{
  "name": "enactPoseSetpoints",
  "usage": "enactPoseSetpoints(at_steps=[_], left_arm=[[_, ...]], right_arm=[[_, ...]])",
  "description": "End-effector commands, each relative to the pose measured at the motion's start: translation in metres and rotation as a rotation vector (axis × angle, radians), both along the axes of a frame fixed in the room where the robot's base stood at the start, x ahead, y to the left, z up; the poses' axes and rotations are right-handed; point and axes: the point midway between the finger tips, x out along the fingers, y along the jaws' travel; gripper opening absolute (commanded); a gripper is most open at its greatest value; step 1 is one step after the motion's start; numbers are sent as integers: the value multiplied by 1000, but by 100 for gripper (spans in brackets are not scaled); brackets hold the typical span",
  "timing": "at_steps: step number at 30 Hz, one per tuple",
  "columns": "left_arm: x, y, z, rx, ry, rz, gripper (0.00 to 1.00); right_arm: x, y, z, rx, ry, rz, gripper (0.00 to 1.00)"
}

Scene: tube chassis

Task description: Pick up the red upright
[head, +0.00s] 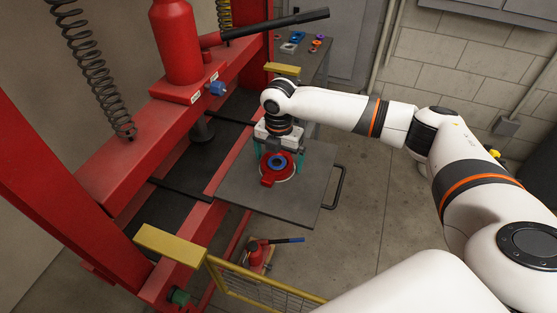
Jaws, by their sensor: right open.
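A small red part (268,182) lies on the grey square plate (235,185), with a blue ring (277,160) at its middle and a pale round rim around it. I take it for the red upright, but at this size I cannot tell its full shape. My right gripper (279,157) points down just above and behind this part. Its teal fingers are apart, one on each side of the part, and nothing shows clamped between them. Whether the fingers touch the part cannot be told. The gripper body hides the part's far side. My left gripper is not in view.
A large red press frame (130,140) with springs and a red cylinder (177,45) fills the left. A yellow-edged guard (170,245) stands in front. A black handle (338,187) sticks out from the plate's right. Small coloured rings (316,43) lie on a back bench. Floor is open right.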

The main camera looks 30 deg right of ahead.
Motion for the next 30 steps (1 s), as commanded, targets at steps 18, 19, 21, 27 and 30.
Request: enactPoseSetpoints(at_steps=[18, 19, 21, 27, 30], left_arm=[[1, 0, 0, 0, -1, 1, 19], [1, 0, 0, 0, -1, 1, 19], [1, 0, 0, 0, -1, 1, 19], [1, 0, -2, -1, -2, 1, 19], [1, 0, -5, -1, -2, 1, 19]], right_arm=[[1, 0, 2, 1, -3, 0, 38], [1, 0, 2, 1, -3, 0, 38], [1, 0, 2, 1, -3, 0, 38], [2, 0, 12, 2, -5, 0, 38], [1, 0, 28, 2, -6, 1, 38]])
